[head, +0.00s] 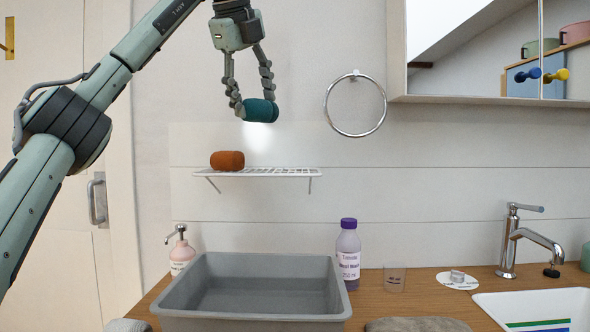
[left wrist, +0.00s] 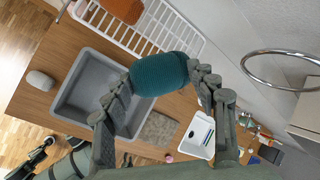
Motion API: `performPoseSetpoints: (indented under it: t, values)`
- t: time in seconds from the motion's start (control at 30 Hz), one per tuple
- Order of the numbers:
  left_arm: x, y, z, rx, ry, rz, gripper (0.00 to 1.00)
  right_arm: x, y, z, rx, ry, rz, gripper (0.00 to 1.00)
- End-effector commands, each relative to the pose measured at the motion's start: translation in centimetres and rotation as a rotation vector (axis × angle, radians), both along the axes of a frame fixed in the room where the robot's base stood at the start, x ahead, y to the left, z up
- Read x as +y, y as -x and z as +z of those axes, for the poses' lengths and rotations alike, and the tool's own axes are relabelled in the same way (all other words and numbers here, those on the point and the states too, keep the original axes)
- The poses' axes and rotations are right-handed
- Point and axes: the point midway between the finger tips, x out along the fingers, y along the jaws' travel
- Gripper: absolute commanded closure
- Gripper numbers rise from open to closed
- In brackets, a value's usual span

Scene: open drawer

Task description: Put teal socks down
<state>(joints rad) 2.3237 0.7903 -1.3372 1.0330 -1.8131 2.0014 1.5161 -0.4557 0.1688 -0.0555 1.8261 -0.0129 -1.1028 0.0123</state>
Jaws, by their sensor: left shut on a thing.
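The teal socks (head: 261,110), a rolled bundle, are held between the fingers of my left gripper (head: 252,106), high in front of the wall. They also show in the left wrist view (left wrist: 160,73), gripped between both fingertips (left wrist: 158,88). They are above the white wire shelf (head: 285,172) and apart from it. An orange-brown rolled bundle (head: 227,160) rests on the left part of that shelf. My right gripper does not show in either view.
A grey basin (head: 250,317) stands on the wooden counter below the shelf. Beside it are a purple bottle (head: 348,255) and a pink soap pump (head: 181,250). A towel ring (head: 329,104) hangs right of the gripper. The shelf's right part is bare.

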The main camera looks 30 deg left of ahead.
Motion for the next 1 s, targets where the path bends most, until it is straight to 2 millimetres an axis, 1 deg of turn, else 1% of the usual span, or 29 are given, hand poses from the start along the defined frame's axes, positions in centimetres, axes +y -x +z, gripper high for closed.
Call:
performPoseSetpoints:
  t: [0.07, 0.17, 0.2, 0.27, 0.33, 0.4, 0.43, 0.5, 0.6, 0.7, 0.8, 1.0]
  values:
    - [0.1, -0.3, 0.0, 0.001, 0.001, 0.025, 0.71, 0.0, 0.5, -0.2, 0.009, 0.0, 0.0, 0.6]
    - [0.1, -1.6, -0.9, 0.005, 0.002, 0.031, 0.71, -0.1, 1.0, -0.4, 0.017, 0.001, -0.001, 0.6]
    - [0.1, -2.4, -1.4, 0.006, 0.004, 0.029, 0.71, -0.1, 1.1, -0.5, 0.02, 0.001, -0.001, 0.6]
    - [0.1, -3.5, -1.9, 0.007, 0.001, 0.03, 0.71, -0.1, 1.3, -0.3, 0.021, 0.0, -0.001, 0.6]
    - [0.1, -4.9, -2.8, 0.007, 0.001, 0.029, 0.71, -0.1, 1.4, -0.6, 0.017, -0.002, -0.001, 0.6]
    - [0.2, -6.4, -3.6, 0.007, 0.001, 0.03, 0.71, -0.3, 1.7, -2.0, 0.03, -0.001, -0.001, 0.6]
    - [0.1, -7.0, -4.0, 0.006, 0.001, 0.03, 0.71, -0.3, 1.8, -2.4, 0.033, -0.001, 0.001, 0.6]
    - [0.1, -8.5, -4.8, 0.006, 0.001, 0.03, 0.71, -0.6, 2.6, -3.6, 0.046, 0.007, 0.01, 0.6]
    - [0.1, -10.1, -5.8, 0.005, 0.001, 0.03, 0.71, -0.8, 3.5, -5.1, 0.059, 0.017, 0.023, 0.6]
    - [0.1, -11.1, -6.4, 0.003, 0.0, 0.029, 0.71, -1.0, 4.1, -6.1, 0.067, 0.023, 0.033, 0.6]
    - [0.1, -11.5, -7.0, 0.003, 0.0, 0.029, 0.71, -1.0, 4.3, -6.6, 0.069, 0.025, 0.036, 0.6]
    - [0.2, -11.4, -9.9, 0.004, -0.001, 0.027, 0.71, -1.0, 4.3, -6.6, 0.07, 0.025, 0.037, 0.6]
